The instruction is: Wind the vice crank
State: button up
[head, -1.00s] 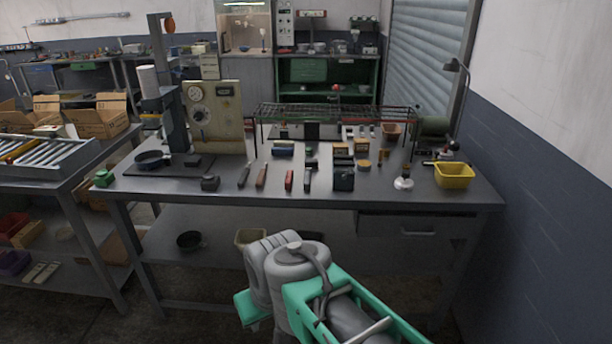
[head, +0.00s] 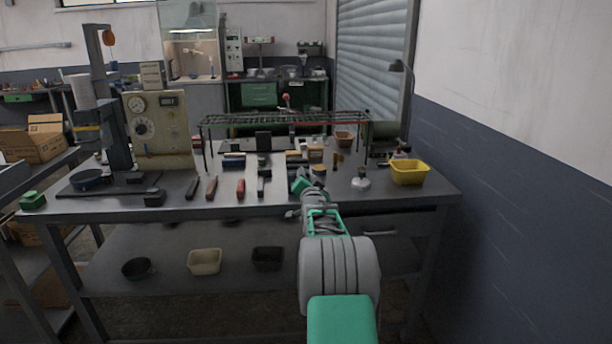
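I cannot clearly pick out a vice or its crank in the head view; small items on the bench are hard to tell apart. My arm reaches from the bottom of the picture up to the front of the grey workbench (head: 110,201). My gripper end (head: 302,187) is small, with green and grey parts, and appears over or in front of the bench's front edge, right of a row of hand tools. Its fingers are not clear, and my arm hides part of the bench there.
A yellow bin (head: 410,172) stands at the bench's right end. A wire rack (head: 285,119) spans the middle back. A gauge panel (head: 158,130) and a tall stand (head: 113,120) rise at the left. A red-handled tool (head: 241,188) lies near the front edge. The wall closes the right side.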

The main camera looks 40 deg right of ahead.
jog(key=shift+x, duration=1.05)
jog(key=shift+r, duration=0.1)
jog(key=shift+c, duration=0.5)
grip_shut()
